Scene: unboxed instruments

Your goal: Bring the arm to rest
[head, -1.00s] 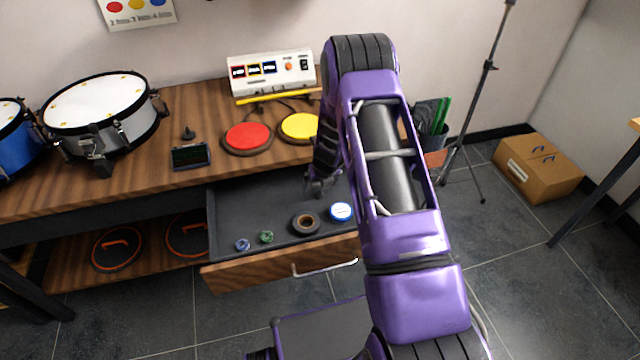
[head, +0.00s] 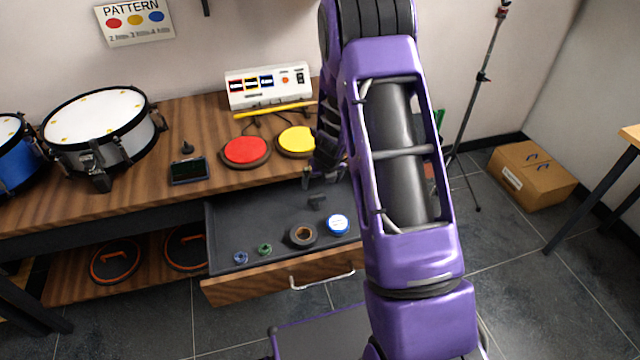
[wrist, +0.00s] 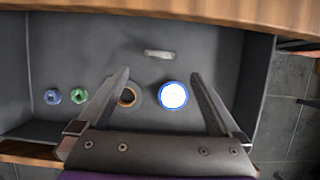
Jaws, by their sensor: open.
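My arm (head: 400,160) reaches out over the right end of the open drawer (head: 225,215). My gripper (head: 322,180) is above the drawer, partly hidden behind my arm. In the wrist view my gripper (wrist: 160,75) has its fingers wide apart with nothing between the tips. Below it, a small grey piece (wrist: 158,54) lies on the drawer floor, apart from the fingers; it also shows in the head view (head: 317,201).
The drawer also holds a dark tape roll (head: 303,235), a blue-and-white disc (head: 338,225), a green piece (head: 264,249) and a blue piece (head: 241,257). Red (head: 246,150) and yellow (head: 296,139) pads, a control box (head: 268,84) and a drum (head: 98,125) stand on the bench.

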